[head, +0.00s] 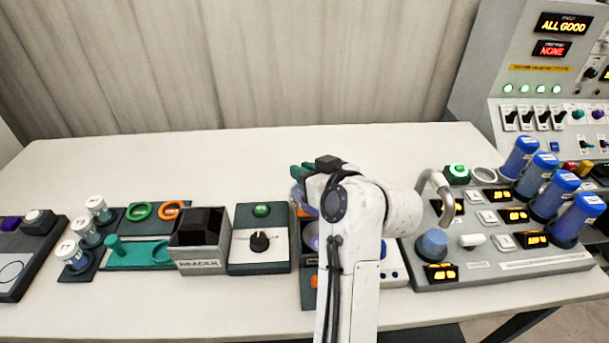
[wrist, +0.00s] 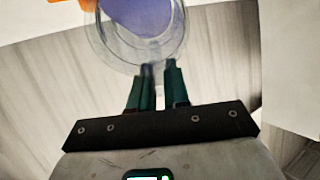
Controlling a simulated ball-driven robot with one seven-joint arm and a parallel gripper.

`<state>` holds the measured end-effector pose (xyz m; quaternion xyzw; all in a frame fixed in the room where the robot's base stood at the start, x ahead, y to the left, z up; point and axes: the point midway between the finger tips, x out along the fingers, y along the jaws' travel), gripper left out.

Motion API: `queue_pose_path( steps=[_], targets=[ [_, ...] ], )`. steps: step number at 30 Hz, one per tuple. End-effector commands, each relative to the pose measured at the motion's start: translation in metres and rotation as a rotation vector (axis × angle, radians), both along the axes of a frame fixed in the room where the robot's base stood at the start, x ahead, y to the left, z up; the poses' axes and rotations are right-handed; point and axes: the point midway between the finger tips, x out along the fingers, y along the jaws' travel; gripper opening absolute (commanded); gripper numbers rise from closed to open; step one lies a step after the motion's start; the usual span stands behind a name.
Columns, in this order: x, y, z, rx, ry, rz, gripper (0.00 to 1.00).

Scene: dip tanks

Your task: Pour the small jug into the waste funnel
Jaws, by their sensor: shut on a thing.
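My gripper (wrist: 155,82) is shut on the small jug (wrist: 112,38), a clear round vessel with purple inside, at the top of the wrist view. The green fingertips meet at its near side. In the head view my gripper (head: 303,172) is raised above the dark station in the middle, and a bluish part of the jug (head: 298,198) shows beside it. My arm hides most of the jug there, so I cannot tell its tilt. I cannot make out the waste funnel; a purple round opening (head: 312,235) in the dark station is partly hidden by my arm.
Left of my arm stand a knob box (head: 260,258), a grey open-topped bin (head: 205,255), and a rack with several white-capped vials (head: 87,232). On the right, a grey console (head: 500,268) carries several blue cylinders and a curved spout. The table's back strip (head: 240,160) is clear.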

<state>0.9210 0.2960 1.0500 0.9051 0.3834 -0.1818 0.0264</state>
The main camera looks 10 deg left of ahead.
Motion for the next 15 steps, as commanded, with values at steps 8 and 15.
queue_pose_path(
  steps=[8,15],
  targets=[
    [-0.0022,-0.0025,-0.0022,0.032,-0.033,-0.001,0.0],
    [-0.0044,-0.0053,-0.0024,0.062,-0.062,-0.002,0.0]
  ],
)
